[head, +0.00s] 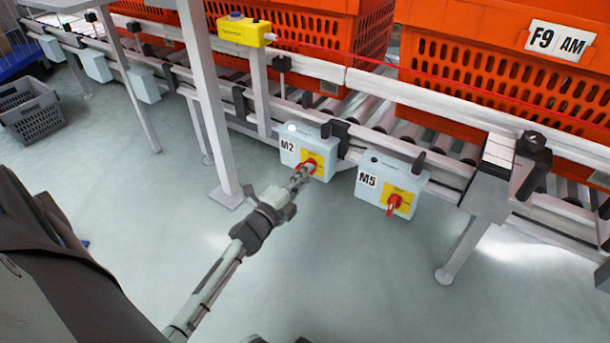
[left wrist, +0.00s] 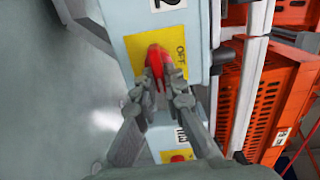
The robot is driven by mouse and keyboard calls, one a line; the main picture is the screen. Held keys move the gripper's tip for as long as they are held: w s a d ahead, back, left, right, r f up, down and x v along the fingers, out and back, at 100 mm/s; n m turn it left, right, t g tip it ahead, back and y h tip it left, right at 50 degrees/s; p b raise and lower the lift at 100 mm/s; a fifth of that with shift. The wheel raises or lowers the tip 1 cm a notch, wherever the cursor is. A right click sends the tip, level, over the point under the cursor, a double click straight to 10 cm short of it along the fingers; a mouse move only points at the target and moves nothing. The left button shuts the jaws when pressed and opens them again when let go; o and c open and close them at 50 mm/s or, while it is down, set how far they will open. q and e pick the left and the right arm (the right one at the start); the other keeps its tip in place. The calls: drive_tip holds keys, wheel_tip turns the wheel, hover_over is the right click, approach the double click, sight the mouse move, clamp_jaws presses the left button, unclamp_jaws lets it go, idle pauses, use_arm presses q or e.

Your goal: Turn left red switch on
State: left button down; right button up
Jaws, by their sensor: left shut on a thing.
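The left red switch (head: 307,165) is a rotary handle on a yellow plate on the light blue box marked M2 (head: 296,146). My left gripper (head: 303,175) is at this handle. In the left wrist view the gripper (left wrist: 160,85) has its fingers on both sides of the red handle (left wrist: 156,60), shut on it. The word OFF shows on the yellow plate (left wrist: 178,50) beside it. A white light shows on top of the M2 box. The right red switch (head: 394,204) is on the box marked M5 (head: 372,187), with its handle hanging down. My right gripper is not seen.
A conveyor with grey rails runs behind the boxes and carries orange totes (head: 480,75). A yellow emergency-stop box (head: 243,32) stands on a post. A grey upright (head: 208,100) is left of the M2 box. The front floor is clear.

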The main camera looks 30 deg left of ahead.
use_arm(q)
drive_tip(key=shift+w+d+r+m, duration=0.15)
drive_tip(key=shift+w+r+m, duration=0.05)
drive_tip(key=shift+m, duration=0.2)
drive_tip(key=c, duration=1.6)
unclamp_jaws()
drive_tip(key=shift+d, duration=0.1)
drive_tip(key=shift+f, duration=0.1)
drive_tip(key=s, duration=1.2)
drive_tip(key=shift+s+f, duration=0.1)
